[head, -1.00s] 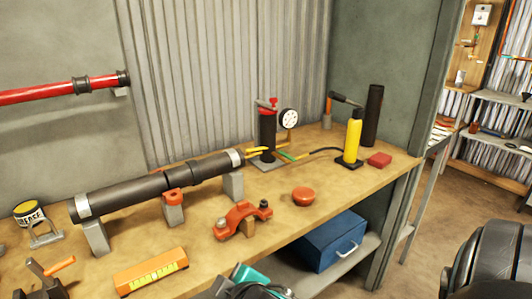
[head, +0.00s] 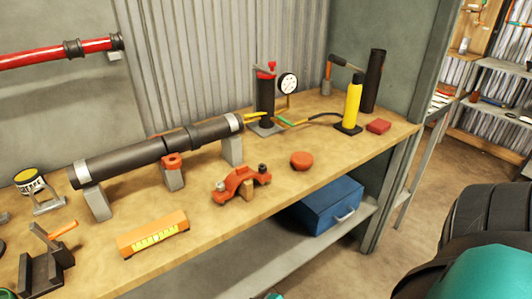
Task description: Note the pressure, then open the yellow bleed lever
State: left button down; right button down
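A round white pressure gauge (head: 288,83) stands at the back of the bench, beside a black upright cylinder (head: 265,99) with a red top. The gauge's needle and numbers are too small to read. Small yellow parts (head: 252,115) show at the foot of the black cylinder, by the right end of the long dark pipe (head: 160,150). I cannot tell which of them is the bleed lever or how it is set. A green piece (head: 284,122) lies beside them on a black hose. No gripper fingers show; only teal and black parts of mine appear at the lower right.
An orange clamp (head: 240,183), a round orange cap (head: 302,160) and an orange level (head: 153,235) lie toward the front. A blue box (head: 330,207) sits below.

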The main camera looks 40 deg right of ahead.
aim_at(247, 116)
jog(key=l+z, duration=0.25)
jog(key=l, duration=1)
jog(key=l+z, duration=0.25)
jog(key=l, duration=1)
jog(key=i, duration=0.05)
